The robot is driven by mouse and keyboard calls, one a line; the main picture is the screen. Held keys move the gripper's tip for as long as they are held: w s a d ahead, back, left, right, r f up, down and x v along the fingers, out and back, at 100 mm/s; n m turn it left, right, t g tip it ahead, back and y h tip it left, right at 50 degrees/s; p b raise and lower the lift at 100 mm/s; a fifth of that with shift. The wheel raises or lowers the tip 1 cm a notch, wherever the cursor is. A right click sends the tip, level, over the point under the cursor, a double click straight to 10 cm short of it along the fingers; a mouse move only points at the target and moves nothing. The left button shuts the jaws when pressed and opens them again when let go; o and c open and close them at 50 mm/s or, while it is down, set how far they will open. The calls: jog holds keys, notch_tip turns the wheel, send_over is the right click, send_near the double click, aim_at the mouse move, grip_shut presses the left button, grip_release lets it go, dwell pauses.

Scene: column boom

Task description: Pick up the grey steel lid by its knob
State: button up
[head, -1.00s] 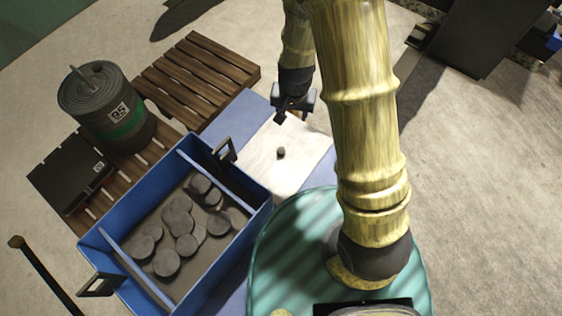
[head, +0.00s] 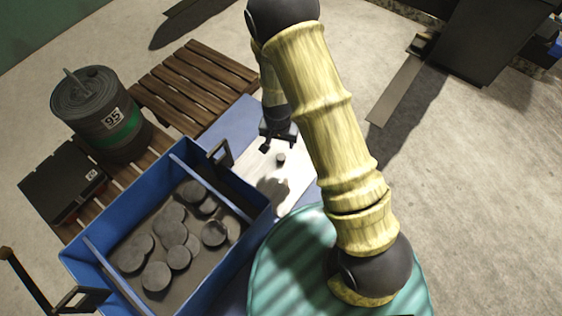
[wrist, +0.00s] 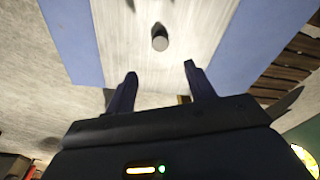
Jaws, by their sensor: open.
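A pale, flat plate (head: 290,188) lies on a blue surface, with a small dark grey round knob (head: 280,158) standing up from it. I take this plate to be the lid, though it looks pale rather than plainly grey. In the wrist view the knob (wrist: 160,40) is centred ahead of my fingers, and the plate (wrist: 205,25) runs between two blue strips. My gripper (head: 279,147) is open and empty, just behind the knob in the head view. In the wrist view my gripper (wrist: 160,72) has its fingertips apart, with the knob beyond them and not between them.
A blue crate (head: 95,262) with several dark round discs (head: 178,257) and raised handles stands close left of the plate. A ribbed drum (head: 100,115) and a black case (head: 62,182) stand on wooden pallets (head: 188,88). Open floor (head: 460,180) lies to the right.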

jog(key=b, duration=0.1)
send_over(281, 156)
jog(key=f, duration=0.7)
jog(key=shift+s+f, duration=0.35)
jog(key=shift+f, duration=0.1)
jog(key=f, duration=0.1)
jog(key=f+b, duration=0.1)
jog(key=f, duration=0.3)
jog(key=shift+w, duration=0.25)
jog(key=shift+c, duration=0.4)
grip_shut()
